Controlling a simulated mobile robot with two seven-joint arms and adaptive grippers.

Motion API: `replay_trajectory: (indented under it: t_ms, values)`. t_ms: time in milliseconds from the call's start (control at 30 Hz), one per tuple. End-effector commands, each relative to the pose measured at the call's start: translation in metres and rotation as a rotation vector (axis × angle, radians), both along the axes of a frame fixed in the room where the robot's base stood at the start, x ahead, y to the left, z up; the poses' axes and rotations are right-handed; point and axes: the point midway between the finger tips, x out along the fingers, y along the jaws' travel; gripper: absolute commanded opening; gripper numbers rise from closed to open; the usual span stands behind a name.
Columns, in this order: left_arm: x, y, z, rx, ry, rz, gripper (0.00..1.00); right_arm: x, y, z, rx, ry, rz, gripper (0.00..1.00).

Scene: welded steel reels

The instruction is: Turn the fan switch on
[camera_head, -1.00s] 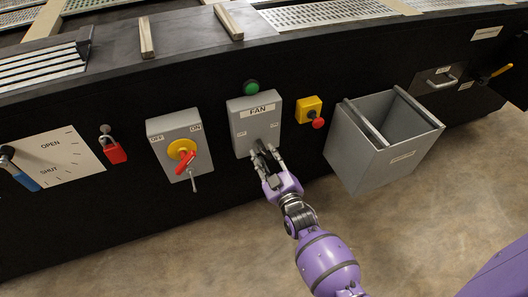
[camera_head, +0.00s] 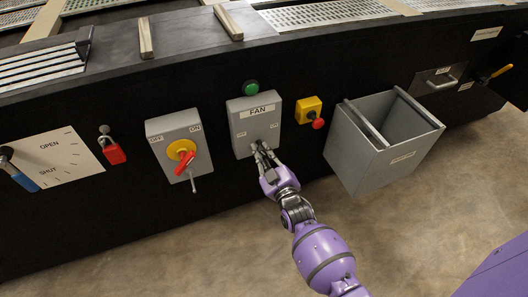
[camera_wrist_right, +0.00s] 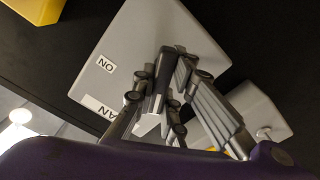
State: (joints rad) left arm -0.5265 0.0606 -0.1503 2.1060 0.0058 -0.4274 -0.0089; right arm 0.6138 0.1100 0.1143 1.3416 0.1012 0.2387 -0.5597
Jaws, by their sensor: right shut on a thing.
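The grey fan switch box (camera_head: 253,112) is mounted on the black panel, with a FAN label and small side labels; the right one reads ON in the right wrist view, where the box (camera_wrist_right: 150,35) is seen at an angle. My right gripper (camera_head: 262,150) is at the lower front of the box. Its fingers (camera_wrist_right: 162,100) are shut on the fan switch's dark lever (camera_wrist_right: 161,82), which stands between them. The fingers hide much of the lever, so its exact position is hard to tell. My left gripper is not in view.
Left of the fan box is a grey ON/OFF box (camera_head: 165,128) with a red and yellow rotary handle. To the right are a red button on a yellow box (camera_head: 304,104) and a protruding grey bin (camera_head: 375,165). A green button (camera_head: 251,88) sits above.

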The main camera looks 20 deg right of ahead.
Motion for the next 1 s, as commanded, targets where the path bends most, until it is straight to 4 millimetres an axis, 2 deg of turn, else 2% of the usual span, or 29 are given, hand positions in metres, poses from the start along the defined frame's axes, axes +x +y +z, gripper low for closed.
replay_trajectory:
  t_ms: [367, 667, 1000]
  values:
    - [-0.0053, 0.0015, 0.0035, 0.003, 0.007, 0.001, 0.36, 0.0001, -0.0004, 0.0002, 0.161, 0.006, 0.002, 0.0]
    - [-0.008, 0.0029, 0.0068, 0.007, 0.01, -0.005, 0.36, 0.0002, -0.0011, 0.0009, 0.433, 0.014, 0.001, 0.0]
    - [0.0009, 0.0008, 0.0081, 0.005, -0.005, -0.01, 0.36, 0.0002, -0.0022, -0.0001, 0.746, 0.027, 0.0, 0.0]
